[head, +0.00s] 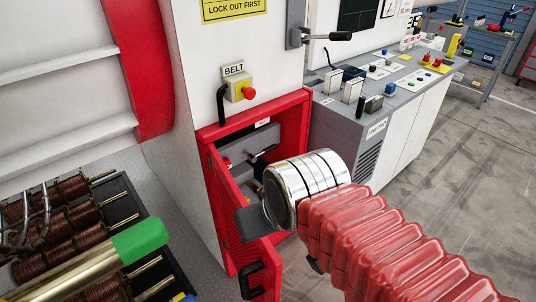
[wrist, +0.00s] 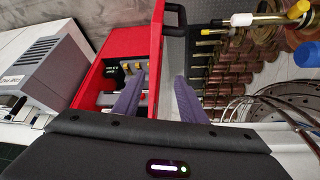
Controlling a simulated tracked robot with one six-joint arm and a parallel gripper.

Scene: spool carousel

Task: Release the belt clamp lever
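A black lever (head: 262,153), which looks like the belt clamp lever, sits on a grey block inside the open red cabinet (head: 207,133) in the head view. My gripper (wrist: 161,77) is open and empty, its two purple fingers spread in the wrist view. In the head view its dark body (head: 252,222) is in front of the cabinet opening, at the open red door (head: 238,205), and its fingertips are hidden. In the wrist view the door (wrist: 154,60) shows between the fingers; I cannot tell whether they touch it. The lever is not clear there.
The door has a black handle (head: 252,281). A BELT box with a red button (head: 249,92) is above the cabinet. Another black-handled lever (head: 340,36) is at upper right. A grey console (head: 345,118) stands right; copper spools (head: 68,190) crowd the left.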

